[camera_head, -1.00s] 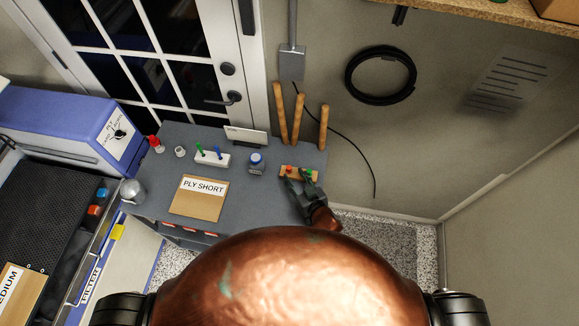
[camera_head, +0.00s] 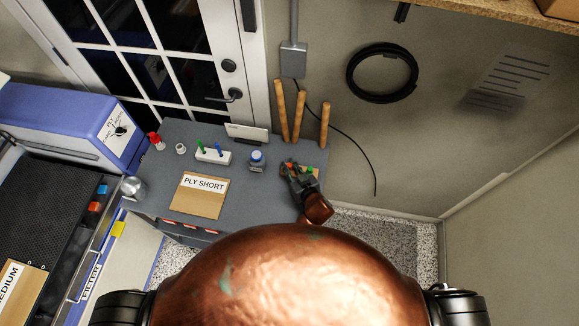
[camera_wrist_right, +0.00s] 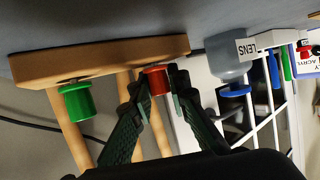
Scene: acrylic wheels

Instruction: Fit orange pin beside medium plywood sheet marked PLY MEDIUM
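The orange-red pin (camera_wrist_right: 155,80) stands in a wooden block (camera_wrist_right: 110,58) beside a green pin (camera_wrist_right: 75,102). In the head view the block (camera_head: 317,171) is on the grey table's right side, partly hidden by my right gripper (camera_head: 291,170). In the right wrist view my right gripper (camera_wrist_right: 160,80) is open, with one fingertip on each side of the orange-red pin; firm contact cannot be made out. The medium plywood sheet (camera_head: 22,292), its label cut to "EDIUM", lies at the lower left edge. My left gripper is out of view.
The table (camera_head: 245,205) also holds a PLY SHORT sheet (camera_head: 203,203), a white pin holder (camera_head: 213,155), a blue-capped jar (camera_head: 257,161) and a red-topped bottle (camera_head: 155,141). Several wooden rods (camera_head: 300,115) stand behind the block. A blue machine (camera_head: 80,120) is at left.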

